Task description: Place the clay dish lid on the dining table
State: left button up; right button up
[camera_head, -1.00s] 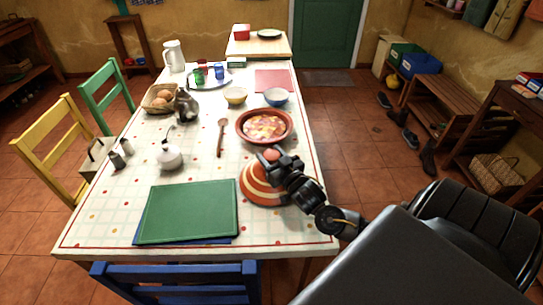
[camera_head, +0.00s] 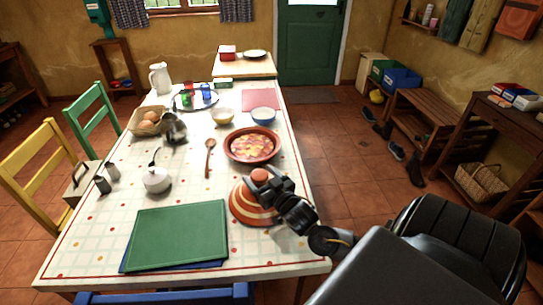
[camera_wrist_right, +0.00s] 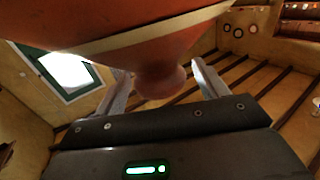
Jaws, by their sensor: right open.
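The clay dish lid (camera_head: 246,208), an orange-red cone with pale stripes and a round knob, sits at the near right part of the dining table (camera_head: 105,222). It looks upright and resting on the cloth. My right gripper (camera_head: 263,180) is open at the knob. In the right wrist view the lid (camera_wrist_right: 130,32) fills the top, and its knob (camera_wrist_right: 160,83) lies between the two spread fingers, with gaps visible beside it. My left gripper is out of view. The clay dish (camera_head: 252,146) with food stands farther back on the table.
The table's right edge is close beside the lid. A blue chair (camera_head: 165,297) is at the front.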

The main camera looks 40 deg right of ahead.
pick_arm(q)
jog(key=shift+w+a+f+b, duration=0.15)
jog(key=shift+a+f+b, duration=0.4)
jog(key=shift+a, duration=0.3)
pick_arm(e)
jog(key=s+a, duration=0.1)
jog(key=s, duration=1)
jog(key=shift+a, duration=0.2)
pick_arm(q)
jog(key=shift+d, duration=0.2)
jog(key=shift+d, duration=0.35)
